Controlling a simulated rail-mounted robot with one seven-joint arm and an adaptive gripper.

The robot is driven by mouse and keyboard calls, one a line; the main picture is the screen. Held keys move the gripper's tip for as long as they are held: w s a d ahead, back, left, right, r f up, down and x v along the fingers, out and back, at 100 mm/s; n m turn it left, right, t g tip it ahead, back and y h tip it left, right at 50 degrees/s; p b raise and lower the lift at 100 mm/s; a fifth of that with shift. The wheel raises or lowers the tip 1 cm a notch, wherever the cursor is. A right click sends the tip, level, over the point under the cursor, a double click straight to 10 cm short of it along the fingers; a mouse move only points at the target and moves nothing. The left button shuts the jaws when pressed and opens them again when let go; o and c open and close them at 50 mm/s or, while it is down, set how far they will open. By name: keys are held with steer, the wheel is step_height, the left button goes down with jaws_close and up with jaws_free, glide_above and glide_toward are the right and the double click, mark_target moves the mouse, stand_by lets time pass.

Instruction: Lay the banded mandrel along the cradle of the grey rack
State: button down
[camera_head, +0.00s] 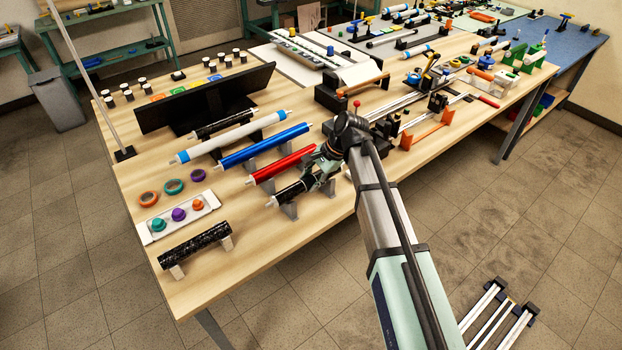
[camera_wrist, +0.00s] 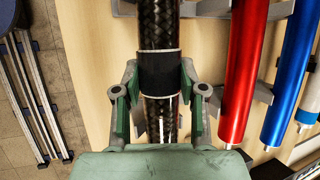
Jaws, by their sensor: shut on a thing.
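The banded mandrel (camera_head: 292,193) is a black woven tube with a pale end at the front of the table. In the wrist view the mandrel (camera_wrist: 158,25) runs up the middle, with a plain dark band edged in white. My gripper (camera_wrist: 159,75) is shut on it at the band, one finger on each side. In the head view my gripper (camera_head: 323,168) is over the tube's right part and hides it. A grey rack support (camera_head: 289,210) stands under the tube's left part; I cannot tell whether they touch. The cradle itself is mostly hidden.
A red tube (camera_head: 282,164), a blue tube (camera_head: 265,146) and a white tube with blue ends (camera_head: 230,137) lie behind, roughly parallel. A speckled black tube (camera_head: 195,244) rests on pale supports at front left. The wooden table (camera_head: 235,205) is bare between.

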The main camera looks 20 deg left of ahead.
steer(key=shift+f, duration=0.4)
steer(key=c, duration=0.6)
jaws_free()
steer(key=v, duration=1.2)
steer(key=shift+r, duration=0.1)
steer(key=shift+a, duration=0.1)
